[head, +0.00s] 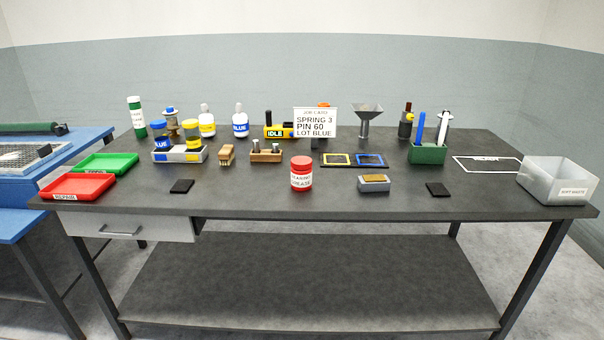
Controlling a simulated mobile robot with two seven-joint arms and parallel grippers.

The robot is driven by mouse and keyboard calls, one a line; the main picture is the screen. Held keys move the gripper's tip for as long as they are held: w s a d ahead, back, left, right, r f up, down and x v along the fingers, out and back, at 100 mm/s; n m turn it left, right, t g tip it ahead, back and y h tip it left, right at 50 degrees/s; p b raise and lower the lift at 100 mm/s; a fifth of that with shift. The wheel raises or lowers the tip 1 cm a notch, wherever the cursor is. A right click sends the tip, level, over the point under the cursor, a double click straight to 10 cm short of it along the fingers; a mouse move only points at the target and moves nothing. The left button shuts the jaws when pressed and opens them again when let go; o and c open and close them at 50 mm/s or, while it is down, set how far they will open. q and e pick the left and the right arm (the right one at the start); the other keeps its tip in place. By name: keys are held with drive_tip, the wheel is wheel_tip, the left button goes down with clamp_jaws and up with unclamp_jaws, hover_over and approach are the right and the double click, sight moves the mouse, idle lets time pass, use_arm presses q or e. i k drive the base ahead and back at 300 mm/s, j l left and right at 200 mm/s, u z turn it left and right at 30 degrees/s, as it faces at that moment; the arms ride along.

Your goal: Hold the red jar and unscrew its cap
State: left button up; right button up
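The red jar (301,178) stands upright near the front middle of the dark table (340,203). It has a white label reading something like "bearing grease". Its red cap (301,161) sits on top. Nothing touches the jar. Neither my left nor my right gripper shows in the head view.
A small grey box with a tan top (374,183) stands right of the jar, and a wooden block with pins (265,153) behind left. Black pads (181,186) lie at both sides. A job card (315,122) stands behind. The table directly before the jar is clear.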

sight(301, 180)
drive_tip(key=i+l, duration=0.15)
drive_tip(key=i, duration=0.35)
drive_tip(key=i+l, duration=0.15)
drive_tip(key=i, duration=0.35)
